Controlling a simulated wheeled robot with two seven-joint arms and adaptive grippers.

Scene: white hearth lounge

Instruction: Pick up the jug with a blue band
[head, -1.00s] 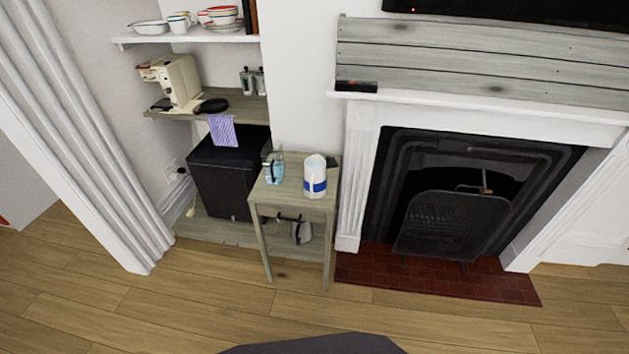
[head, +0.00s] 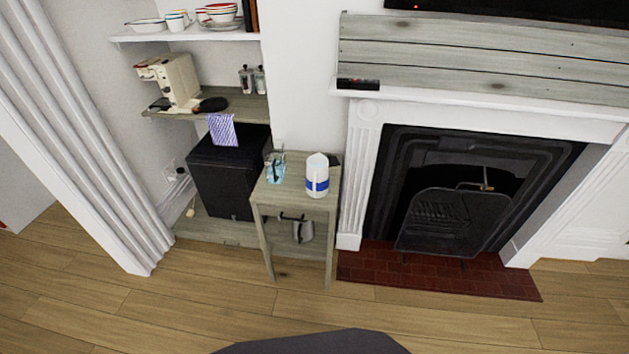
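The white jug with a blue band (head: 317,175) stands upright on the top of a small grey wooden side table (head: 292,194), near its right edge. A clear glass jug (head: 275,168) with a bluish tint stands to its left on the same table top. Neither of my grippers shows in the head view.
A metal pot (head: 303,230) sits on the table's lower level. The fireplace (head: 450,200) with its red tiled hearth (head: 435,273) is to the right. A black cabinet (head: 222,182) and shelves stand behind left. The wooden floor (head: 200,305) in front is clear.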

